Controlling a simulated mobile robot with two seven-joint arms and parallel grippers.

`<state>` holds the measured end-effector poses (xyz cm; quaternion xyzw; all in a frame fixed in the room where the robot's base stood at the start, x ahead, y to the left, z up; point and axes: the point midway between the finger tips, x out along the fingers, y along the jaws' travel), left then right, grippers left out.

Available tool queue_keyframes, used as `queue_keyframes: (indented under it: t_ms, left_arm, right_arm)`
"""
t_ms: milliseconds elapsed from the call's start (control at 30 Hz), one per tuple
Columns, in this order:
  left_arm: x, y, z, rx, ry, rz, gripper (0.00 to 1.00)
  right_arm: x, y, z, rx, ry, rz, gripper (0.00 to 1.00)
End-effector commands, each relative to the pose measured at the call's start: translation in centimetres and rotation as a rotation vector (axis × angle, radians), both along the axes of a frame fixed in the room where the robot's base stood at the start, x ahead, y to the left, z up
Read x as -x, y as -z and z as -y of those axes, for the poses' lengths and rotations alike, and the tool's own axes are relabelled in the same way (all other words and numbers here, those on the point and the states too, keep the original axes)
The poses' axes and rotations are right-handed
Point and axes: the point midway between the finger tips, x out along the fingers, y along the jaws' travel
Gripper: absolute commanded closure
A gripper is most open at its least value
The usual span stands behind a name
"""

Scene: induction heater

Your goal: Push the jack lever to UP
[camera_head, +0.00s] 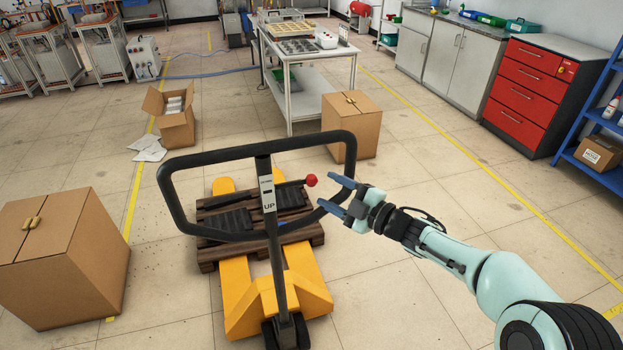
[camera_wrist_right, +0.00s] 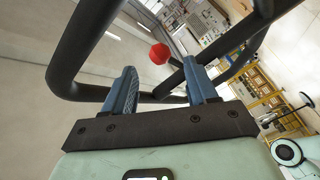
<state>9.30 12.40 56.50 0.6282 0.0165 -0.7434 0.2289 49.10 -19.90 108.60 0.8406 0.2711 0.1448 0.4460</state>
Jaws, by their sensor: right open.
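The jack lever, a thin dark rod with a red ball knob (camera_head: 312,180), sticks out to the right from the upright post of the black loop handle (camera_head: 255,155). A pale label (camera_head: 267,195) on the post reads "UP" at its lower end; its upper text is too small to read. My right gripper (camera_head: 333,193) is open and empty at the handle's right side, its blue fingers just right of the knob. In the right wrist view the knob (camera_wrist_right: 160,54) shows beyond and between the open fingers (camera_wrist_right: 160,82), apart from them. My left gripper is not in view.
The yellow pallet jack (camera_head: 235,285) carries a wooden pallet (camera_head: 313,232) with dark pieces on it. Cardboard boxes stand at left (camera_head: 75,265), behind right (camera_head: 352,125) and behind left (camera_head: 175,128). A white table (camera_head: 335,65) stands farther back. Floor to the right is clear.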

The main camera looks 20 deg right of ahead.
Motion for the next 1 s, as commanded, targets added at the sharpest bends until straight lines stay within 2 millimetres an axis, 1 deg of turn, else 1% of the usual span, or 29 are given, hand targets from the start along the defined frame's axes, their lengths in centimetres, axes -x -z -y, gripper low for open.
queue_keyframes:
  t_ms: [33, 100, 300, 467, 733, 767, 800, 867, 900, 933, 1000]
  left_arm:
    - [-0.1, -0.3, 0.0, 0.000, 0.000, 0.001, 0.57]
    - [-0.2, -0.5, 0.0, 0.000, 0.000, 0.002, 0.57]
    - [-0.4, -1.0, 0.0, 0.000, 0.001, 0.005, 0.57]
    - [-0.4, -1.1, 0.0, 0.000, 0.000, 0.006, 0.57]
    - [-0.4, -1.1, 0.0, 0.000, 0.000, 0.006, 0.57]
    - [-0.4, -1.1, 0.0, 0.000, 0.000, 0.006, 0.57]
    - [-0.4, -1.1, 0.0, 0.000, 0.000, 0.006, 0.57]
    - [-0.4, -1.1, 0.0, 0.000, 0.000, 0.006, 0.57]
    - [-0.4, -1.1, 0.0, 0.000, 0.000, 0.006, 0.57]
    - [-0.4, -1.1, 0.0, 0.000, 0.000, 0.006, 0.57]
    - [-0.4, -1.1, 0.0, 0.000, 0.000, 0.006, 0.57]
  right_arm:
    - [-0.9, 0.0, -0.8, 0.001, -0.004, -0.002, 0.43]
    - [-2.1, 0.0, -1.6, 0.001, -0.003, -0.002, 0.43]
    - [-4.4, 0.0, -3.2, 0.002, 0.000, -0.001, 0.43]
    - [-5.2, 0.0, -3.7, -0.001, 0.002, -0.001, 0.43]
    - [-5.3, 0.0, -3.8, -0.001, 0.002, -0.001, 0.43]
    - [-5.3, 0.0, -3.8, -0.001, 0.002, -0.001, 0.46]
    - [-5.3, 0.0, -3.8, -0.001, 0.002, -0.001, 0.59]
    - [-5.3, 0.0, -3.8, -0.001, 0.002, -0.001, 0.78]
    - [-5.3, 0.0, -3.8, -0.001, 0.002, -0.001, 0.91]
    - [-5.3, 0.0, -3.8, -0.001, 0.002, -0.001, 1.00]
    - [-5.3, 0.0, -3.8, -0.001, 0.002, -0.001, 1.00]
